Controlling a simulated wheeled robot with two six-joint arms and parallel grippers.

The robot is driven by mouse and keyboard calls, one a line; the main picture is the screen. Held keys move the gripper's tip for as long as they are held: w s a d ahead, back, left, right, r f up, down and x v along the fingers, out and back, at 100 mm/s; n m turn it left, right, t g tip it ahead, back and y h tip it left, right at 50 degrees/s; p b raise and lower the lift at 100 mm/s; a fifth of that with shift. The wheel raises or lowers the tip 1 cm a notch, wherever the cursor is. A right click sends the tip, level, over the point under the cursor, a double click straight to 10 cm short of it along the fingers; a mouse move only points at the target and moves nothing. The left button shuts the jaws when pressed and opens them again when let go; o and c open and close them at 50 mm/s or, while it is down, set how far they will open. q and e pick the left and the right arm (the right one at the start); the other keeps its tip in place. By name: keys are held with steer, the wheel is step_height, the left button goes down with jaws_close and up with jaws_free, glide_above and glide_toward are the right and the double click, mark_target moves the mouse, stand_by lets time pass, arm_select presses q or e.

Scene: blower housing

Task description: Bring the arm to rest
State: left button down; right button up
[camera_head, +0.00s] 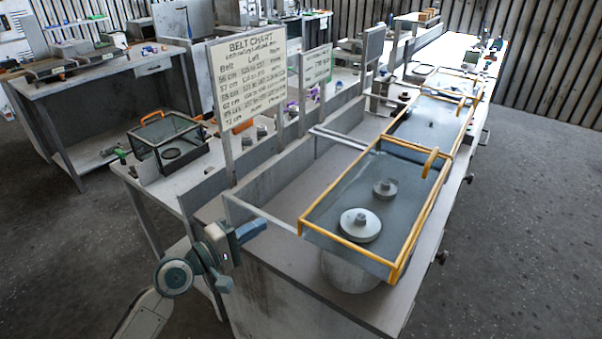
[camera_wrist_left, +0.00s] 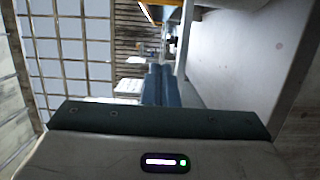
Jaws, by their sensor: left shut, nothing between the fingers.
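My left arm comes in from the bottom left in the head view. Its gripper (camera_head: 250,232) is at the near left corner of the bench, beside the housing. The blue fingers are together with nothing between them. In the left wrist view the shut fingers (camera_wrist_left: 162,86) point ahead along a pale surface. The blower housing (camera_head: 300,215) has a yellow-edged clear cover and stands on the bench. Two round pulleys, a large one (camera_head: 360,225) and a small one (camera_head: 385,188), show through the cover. My right gripper is in neither view.
A belt chart board (camera_head: 250,80) stands just behind the left gripper. A glass box with an orange handle (camera_head: 168,140) sits on a table to the left. More yellow-edged covers (camera_head: 435,122) continue along the bench. The grey floor (camera_head: 530,240) at right is clear.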

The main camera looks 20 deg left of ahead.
arm_select(q)
steer(key=s+d+f+m+g+y, duration=0.3)
steer(key=s+f+m+g+y, duration=0.25)
steer(key=s+f+m, duration=0.6)
steer(key=s+a+f+g+y, duration=0.3)
steer(key=s, duration=0.5)
steer(key=s+a+f+g+y, duration=0.3)
steer(key=s+a+f, duration=0.1)
steer(key=s, duration=0.4)
step_height(320, 180, down, 28)
steer(key=a+g, duration=0.1)
steer(key=a, duration=0.1)
steer(key=s+a+f+g, duration=0.1)
steer(key=s+f, duration=1.7)
steer(key=f, duration=0.3)
steer(key=shift+s+a+h, duration=0.15)
steer(key=shift+a+h, duration=0.05)
steer(key=shift+h, duration=0.15)
